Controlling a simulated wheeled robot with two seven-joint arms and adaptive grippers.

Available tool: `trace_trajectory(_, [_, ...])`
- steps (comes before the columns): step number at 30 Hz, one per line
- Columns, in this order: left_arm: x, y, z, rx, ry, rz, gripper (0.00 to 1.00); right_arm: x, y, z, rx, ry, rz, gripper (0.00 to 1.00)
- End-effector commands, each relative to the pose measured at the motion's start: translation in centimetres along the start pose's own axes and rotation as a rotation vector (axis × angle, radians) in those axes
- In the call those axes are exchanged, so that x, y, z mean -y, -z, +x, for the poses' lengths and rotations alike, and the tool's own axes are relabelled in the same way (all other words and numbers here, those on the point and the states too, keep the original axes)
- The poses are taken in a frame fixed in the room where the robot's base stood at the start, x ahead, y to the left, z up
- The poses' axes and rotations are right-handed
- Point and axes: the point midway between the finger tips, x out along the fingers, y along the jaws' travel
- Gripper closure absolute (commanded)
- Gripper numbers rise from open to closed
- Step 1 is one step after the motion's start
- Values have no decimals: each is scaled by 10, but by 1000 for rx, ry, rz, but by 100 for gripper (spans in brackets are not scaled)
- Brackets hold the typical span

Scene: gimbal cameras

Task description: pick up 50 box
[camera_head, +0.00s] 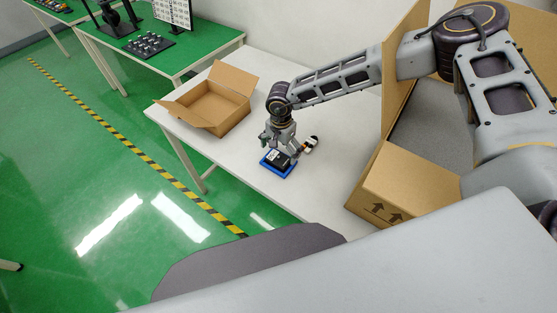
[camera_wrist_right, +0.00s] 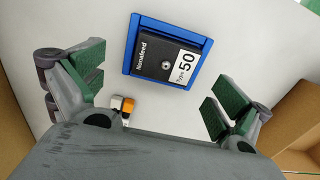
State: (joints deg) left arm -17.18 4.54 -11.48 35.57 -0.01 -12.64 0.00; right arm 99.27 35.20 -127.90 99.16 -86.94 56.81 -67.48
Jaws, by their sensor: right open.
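The 50 box (camera_wrist_right: 165,55) is black with a white label reading "Type 50". It lies in a blue tray (camera_wrist_right: 131,45) on the white table; in the head view the box (camera_head: 277,157) and the blue tray (camera_head: 283,174) are partly covered by my gripper. My right gripper (camera_head: 276,146) is above the box, pointing down. In the wrist view my right gripper (camera_wrist_right: 152,95) has its green-padded fingers wide apart, with nothing between them, and the box lies beyond the fingertips. My left gripper is not in view.
A small white, orange and black object (camera_wrist_right: 122,106) lies beside the tray. An open cardboard box (camera_head: 228,80) stands at the table's far left. A large open carton (camera_head: 405,183) stands on the right. Bare white tabletop (camera_head: 325,185) lies between the tray and the carton.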

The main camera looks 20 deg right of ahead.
Motion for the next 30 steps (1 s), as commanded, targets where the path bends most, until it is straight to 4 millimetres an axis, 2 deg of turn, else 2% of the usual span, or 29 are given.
trace_trajectory(10, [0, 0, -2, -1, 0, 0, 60, 1, -1, 6, 0, -2, 0, 0])
trace_trajectory(24, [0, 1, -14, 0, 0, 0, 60, 7, -3, 46, 0, -2, 0, 0])
trace_trajectory(30, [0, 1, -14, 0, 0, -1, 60, 7, -2, 52, 0, -1, 1, 0])
